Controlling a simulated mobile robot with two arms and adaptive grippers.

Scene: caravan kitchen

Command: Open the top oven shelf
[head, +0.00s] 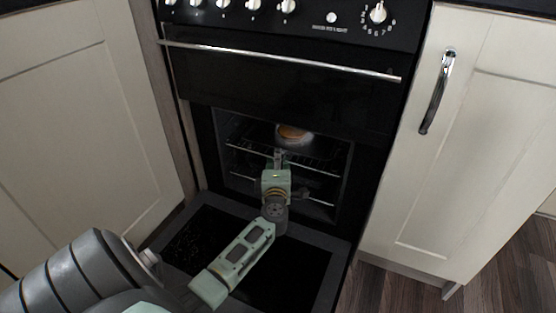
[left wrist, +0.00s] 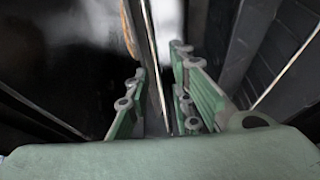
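The oven's lower door (head: 318,240) is folded down and open. Inside, the top wire shelf (head: 314,164) spans the cavity, with its front edge towards me. A round orange-brown item (head: 291,132) on a pale base sits at the back above this shelf. My left gripper (head: 280,156) reaches into the cavity at the middle of the shelf's front edge. In the left wrist view, its two green fingers (left wrist: 158,98) stand apart on either side of a thin metal bar, with gaps showing. My right gripper is out of view.
Above the cavity is a closed black panel with a long silver handle (head: 285,60), under a row of knobs (head: 286,6). Cream cabinets flank the oven; the right one (head: 480,120) has a chrome handle. A lower wire rack (head: 318,201) lies below the top shelf.

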